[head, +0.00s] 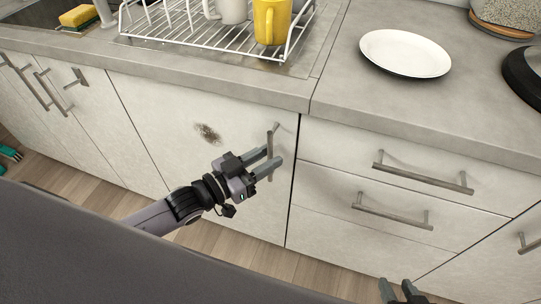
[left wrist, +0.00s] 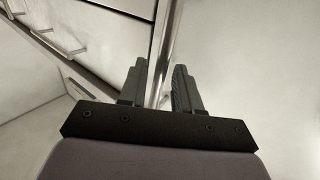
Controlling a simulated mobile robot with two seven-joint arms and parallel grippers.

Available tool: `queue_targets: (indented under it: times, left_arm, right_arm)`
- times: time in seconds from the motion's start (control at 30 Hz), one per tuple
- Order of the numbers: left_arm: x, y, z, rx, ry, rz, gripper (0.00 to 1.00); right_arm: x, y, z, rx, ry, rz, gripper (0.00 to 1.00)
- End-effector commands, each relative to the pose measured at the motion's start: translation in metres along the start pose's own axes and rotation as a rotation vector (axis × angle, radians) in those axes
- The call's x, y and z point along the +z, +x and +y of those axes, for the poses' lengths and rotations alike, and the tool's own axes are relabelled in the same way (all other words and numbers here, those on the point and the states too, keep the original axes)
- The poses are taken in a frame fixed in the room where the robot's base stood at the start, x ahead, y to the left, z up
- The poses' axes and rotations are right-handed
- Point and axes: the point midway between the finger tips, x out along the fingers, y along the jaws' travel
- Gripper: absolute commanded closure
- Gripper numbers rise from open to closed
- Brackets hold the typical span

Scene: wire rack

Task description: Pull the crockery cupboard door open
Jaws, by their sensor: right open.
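The cupboard door (head: 200,165) below the dish rack is pale, with a dark smudge on it, and looks shut and flush with the fronts beside it. Its vertical bar handle (head: 274,133) is near its right edge. My left gripper (head: 274,158) is at the handle, with a finger on either side of the bar. In the left wrist view the handle (left wrist: 166,45) runs between the two fingers (left wrist: 160,85), with some gap visible, so the gripper looks open around it. My right gripper (head: 402,290) is open and empty at the bottom edge, partly cut off.
Drawers with bar handles (head: 422,178) are right of the door. On the counter are a white plate (head: 405,53), a wire rack (head: 190,37) with a yellow mug (head: 270,20) and a pale mug (head: 232,10), and a sponge (head: 78,17). Wooden floor (head: 110,202) shows below.

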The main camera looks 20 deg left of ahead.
Motion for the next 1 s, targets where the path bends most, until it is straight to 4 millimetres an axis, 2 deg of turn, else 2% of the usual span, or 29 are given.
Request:
queue_targets:
  times: [0.17, 0.47, 0.5, 0.57, 1.0]
  left_arm:
    - [-0.0003, 0.0120, 0.0004, 0.001, 0.000, 0.001, 0.67]
    - [0.0000, 0.0134, 0.0005, 0.001, -0.001, 0.000, 0.67]
    - [0.0000, 0.0133, 0.0005, 0.001, -0.001, 0.000, 0.80]
    - [-0.0001, 0.0133, 0.0005, 0.001, -0.001, 0.000, 1.00]
    - [-0.0005, 0.0103, 0.0016, 0.004, -0.001, 0.000, 1.00]
  right_arm:
    - [0.0007, 0.0009, -0.0003, 0.000, 0.002, 0.002, 0.57]
    - [0.0005, 0.0011, -0.0007, 0.001, 0.005, 0.002, 0.57]
    - [0.0005, 0.0011, -0.0007, 0.001, 0.005, 0.002, 0.57]
    - [0.0006, 0.0011, -0.0007, 0.001, 0.005, 0.002, 0.57]
    - [-0.0003, 0.0000, -0.0004, 0.002, 0.005, 0.001, 0.57]
